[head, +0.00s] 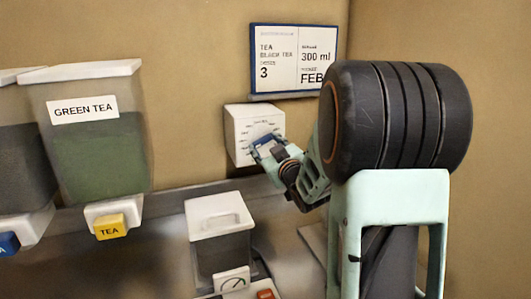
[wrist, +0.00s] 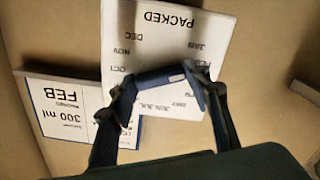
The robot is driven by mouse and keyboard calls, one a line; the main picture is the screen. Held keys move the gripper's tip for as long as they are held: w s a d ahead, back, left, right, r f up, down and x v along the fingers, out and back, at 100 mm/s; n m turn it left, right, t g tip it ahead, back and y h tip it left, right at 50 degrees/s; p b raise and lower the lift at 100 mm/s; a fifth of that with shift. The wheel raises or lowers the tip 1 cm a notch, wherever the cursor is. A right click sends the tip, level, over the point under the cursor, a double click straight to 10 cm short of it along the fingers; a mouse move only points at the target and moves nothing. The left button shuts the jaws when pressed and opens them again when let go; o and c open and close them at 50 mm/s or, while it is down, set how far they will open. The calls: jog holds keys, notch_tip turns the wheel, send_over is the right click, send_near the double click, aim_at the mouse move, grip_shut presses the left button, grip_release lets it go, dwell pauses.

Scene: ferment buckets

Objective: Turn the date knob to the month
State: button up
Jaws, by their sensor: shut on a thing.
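The date dial is a white box (head: 238,125) on the back wall; in the wrist view its face (wrist: 165,50) appears upside down, headed PACKED, with months printed in a ring. The date knob (wrist: 158,76) is a dark blue bar with a white mark at its right end in the wrist view. My gripper (wrist: 160,86) is shut on the knob, one finger at each end. In the head view my gripper (head: 268,152) covers the dial's lower right.
A blue-framed card (head: 293,58) above the dial reads BLACK TEA, 3, 300 ml, FEB; it also shows in the wrist view (wrist: 70,100). A green tea bin (head: 95,150) hangs at left. A lidded bucket (head: 218,240) stands below the dial.

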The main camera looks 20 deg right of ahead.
dwell(0.3)
jog(key=o, duration=1.2)
jog(key=shift+c, duration=0.2)
jog(key=s, duration=1.2)
